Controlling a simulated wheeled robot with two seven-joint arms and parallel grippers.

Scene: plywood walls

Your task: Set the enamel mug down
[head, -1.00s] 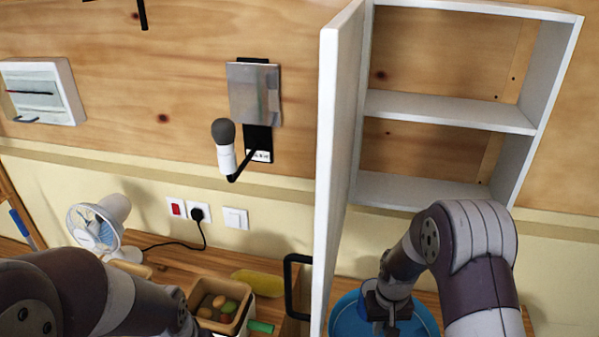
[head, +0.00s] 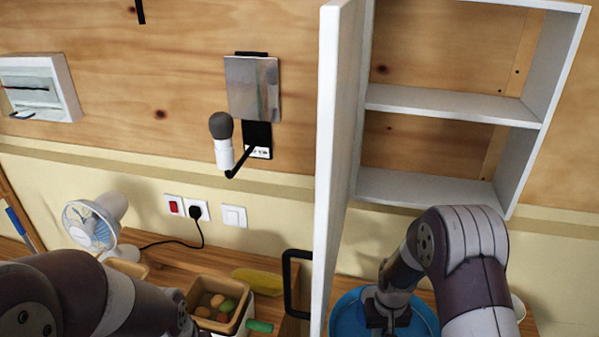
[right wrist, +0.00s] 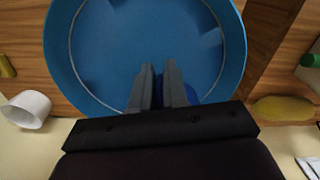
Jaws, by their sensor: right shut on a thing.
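My right gripper (right wrist: 165,88) is over a round blue basin (right wrist: 75,75), which stands on the wooden counter. Its fingers are close together on a darker blue thing (right wrist: 194,93), which looks like the enamel mug and is mostly hidden behind them. I cannot tell whether it touches the basin's floor. In the head view the right gripper (head: 388,318) covers part of the basin (head: 345,315). The end of my left arm (head: 187,325) is at the bottom edge by a wooden box; its fingers cannot be made out.
A white cup (right wrist: 27,110) stands beside the basin. The wooden box (head: 215,318) holds several roundish items. A yellow thing (head: 258,281) lies behind it.

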